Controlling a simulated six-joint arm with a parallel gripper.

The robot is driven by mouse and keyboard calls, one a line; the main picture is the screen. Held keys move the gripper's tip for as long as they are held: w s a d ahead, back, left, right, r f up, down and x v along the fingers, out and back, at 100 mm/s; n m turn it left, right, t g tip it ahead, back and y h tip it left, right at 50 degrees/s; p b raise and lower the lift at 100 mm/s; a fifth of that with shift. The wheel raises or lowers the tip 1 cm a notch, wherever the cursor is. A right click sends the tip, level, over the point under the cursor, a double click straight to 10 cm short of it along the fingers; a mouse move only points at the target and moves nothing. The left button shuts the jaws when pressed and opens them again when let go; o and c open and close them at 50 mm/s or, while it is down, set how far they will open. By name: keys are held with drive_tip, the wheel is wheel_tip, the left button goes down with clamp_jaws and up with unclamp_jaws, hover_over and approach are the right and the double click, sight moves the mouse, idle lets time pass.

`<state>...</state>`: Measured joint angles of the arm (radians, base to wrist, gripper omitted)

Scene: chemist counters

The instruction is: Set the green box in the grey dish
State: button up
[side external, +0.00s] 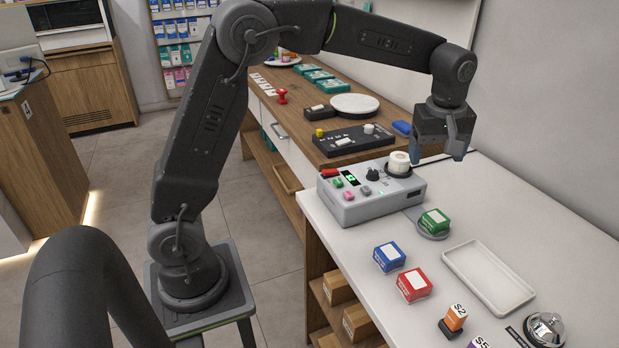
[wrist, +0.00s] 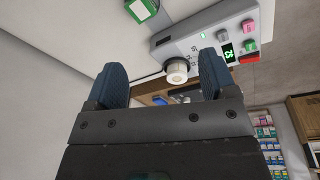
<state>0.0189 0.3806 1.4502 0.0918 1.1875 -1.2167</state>
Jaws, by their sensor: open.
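The green box (side external: 434,222) has a white label on top and rests in the round grey dish (side external: 433,236), whose rim shows around its lower edge. The box also shows at the top of the wrist view (wrist: 142,8), cut off by the frame edge. My gripper (side external: 438,154) is open and empty, raised above the counter behind the dish, clear of the box. Its two blue-grey fingers stand wide apart in the wrist view (wrist: 161,72).
A grey device (side external: 372,207) with buttons and a white knob-like cylinder (side external: 399,163) stands left of the dish. A blue box (side external: 389,256), a red box (side external: 413,284), a white tray (side external: 488,275), an orange bottle (side external: 456,318) and a bell (side external: 544,328) stand nearer the front.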

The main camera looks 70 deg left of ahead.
drive_tip(key=s+r+m+t, duration=0.1)
drive_tip(key=s+r+m, duration=0.2)
drive_tip(key=s, duration=0.4)
drive_tip(key=s+r+m+t, duration=0.1)
drive_tip(key=s+r+m, duration=0.25)
drive_tip(key=s, duration=0.45)
drive_tip(key=s+f+m+t, duration=0.1)
drive_tip(key=s+f+m, duration=0.1)
drive_tip(key=s, duration=0.4)
drive_tip(key=s+f+m+t+h, duration=0.1)
drive_tip(key=s+f+m, duration=0.2)
drive_tip(key=s+m, duration=0.2)
drive_tip(key=shift+s+d, duration=0.3)
drive_tip(key=shift+s, duration=0.6)
